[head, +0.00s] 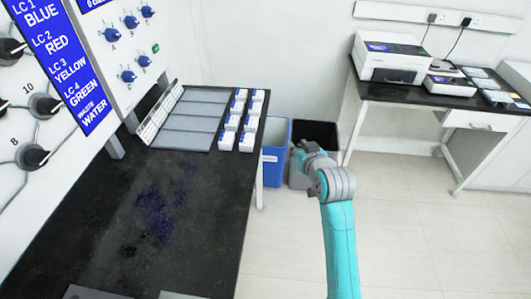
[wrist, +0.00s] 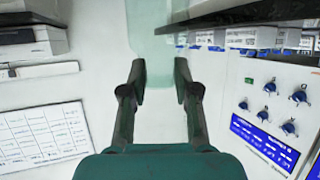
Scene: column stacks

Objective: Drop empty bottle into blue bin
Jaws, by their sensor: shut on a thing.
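The blue bin (head: 273,165) stands on the floor against the right end of the black bench. My gripper (head: 303,157) is at the end of my turquoise arm, to the right of the blue bin in the head view and overlapping the dark bin in the picture. In the wrist view my gripper (wrist: 160,82) has its two fingers apart, shut on a clear, faintly green bottle (wrist: 158,35). The bottle extends past the fingertips to the top edge of the picture. I cannot make out the bottle in the head view.
A dark bin (head: 316,134) stands right of the blue bin. The black bench (head: 110,225) holds grey panels (head: 190,123) and several small white-and-blue boxes (head: 239,121). A printer (head: 391,63) sits on a table at the back right. Floor at the right front is clear.

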